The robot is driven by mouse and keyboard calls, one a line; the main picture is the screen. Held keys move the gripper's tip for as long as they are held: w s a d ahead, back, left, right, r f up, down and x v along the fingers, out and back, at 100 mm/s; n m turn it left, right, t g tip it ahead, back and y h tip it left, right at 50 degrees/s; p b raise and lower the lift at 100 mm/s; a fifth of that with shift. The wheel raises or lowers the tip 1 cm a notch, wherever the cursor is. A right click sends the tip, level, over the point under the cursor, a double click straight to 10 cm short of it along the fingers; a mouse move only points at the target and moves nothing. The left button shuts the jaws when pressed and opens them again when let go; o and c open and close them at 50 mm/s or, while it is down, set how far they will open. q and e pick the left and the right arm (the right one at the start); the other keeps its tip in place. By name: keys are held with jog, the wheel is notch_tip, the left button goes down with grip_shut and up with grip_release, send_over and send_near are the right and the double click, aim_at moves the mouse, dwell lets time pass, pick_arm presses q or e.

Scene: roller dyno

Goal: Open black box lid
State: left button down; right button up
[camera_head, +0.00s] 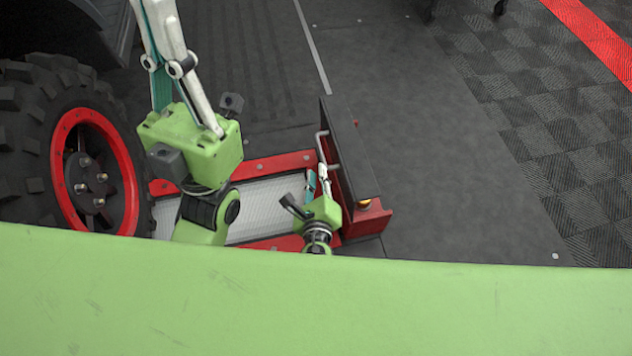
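The black box (350,150) is a long, narrow dark unit on a red base, at the right end of the roller bed. A grey bar handle (324,148) shows on its left side. My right gripper (318,174) is small and far off, with its teal and white fingers at the lower end of this handle. Whether they touch or close on it is too small to tell. My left gripper (168,50) is large and near the camera, pointing up, its fingertips cut off by the top edge. I see no clear gap at the lid.
A big black tyre with a red rim (122,165) stands at the left. The red-framed roller bed (268,208) lies between it and the box. An orange lamp (364,204) sits at the box's near end. The grey floor (440,180) on the right is clear.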

jog(key=shift+v, duration=1.55)
jog(key=shift+a, duration=0.1)
